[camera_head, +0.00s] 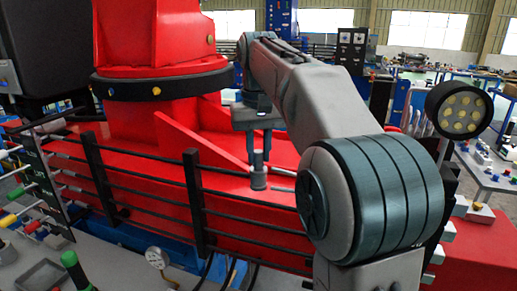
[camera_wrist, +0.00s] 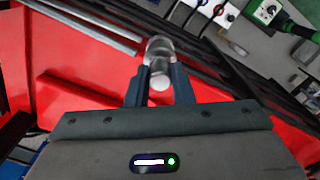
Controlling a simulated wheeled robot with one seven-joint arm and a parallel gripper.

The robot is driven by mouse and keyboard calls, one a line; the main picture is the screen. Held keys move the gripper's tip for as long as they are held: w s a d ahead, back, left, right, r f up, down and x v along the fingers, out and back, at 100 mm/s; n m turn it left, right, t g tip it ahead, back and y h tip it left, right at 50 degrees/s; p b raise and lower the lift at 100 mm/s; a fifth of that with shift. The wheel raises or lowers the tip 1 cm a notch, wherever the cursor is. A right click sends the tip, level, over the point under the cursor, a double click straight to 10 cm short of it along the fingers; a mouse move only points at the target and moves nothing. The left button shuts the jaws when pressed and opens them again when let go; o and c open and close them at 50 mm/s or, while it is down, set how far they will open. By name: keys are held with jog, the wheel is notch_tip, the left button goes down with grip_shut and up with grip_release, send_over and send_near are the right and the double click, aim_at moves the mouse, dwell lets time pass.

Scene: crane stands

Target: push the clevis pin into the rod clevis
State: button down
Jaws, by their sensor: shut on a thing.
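My gripper (camera_head: 259,153) points down over the red machine deck, its two dark fingers closed around a small grey clevis pin (camera_head: 258,158). In the wrist view my gripper (camera_wrist: 160,88) has the pin's pale round head (camera_wrist: 160,83) between its fingers. The pin looks upright. Directly below it in the head view is a wider grey cylindrical piece, seemingly the rod clevis (camera_head: 258,181), at the left end of a grey rod. The clevis also seems to show beyond the fingertips in the wrist view (camera_wrist: 159,48). How deep the pin sits in it cannot be told.
Black railings (camera_head: 240,214) run along the front of the red deck, close to the clevis. A red column with a black ring (camera_head: 160,84) rises at the left. A round lamp (camera_head: 459,109) stands at the right. A pressure gauge (camera_head: 156,257) is below the railings.

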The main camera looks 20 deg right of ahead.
jog(key=shift+f, duration=0.45)
jog(key=c, duration=1.2)
grip_release()
notch_tip(320, 180, up, 5)
jog(key=p, duration=0.5)
jog(key=shift+r, duration=0.1)
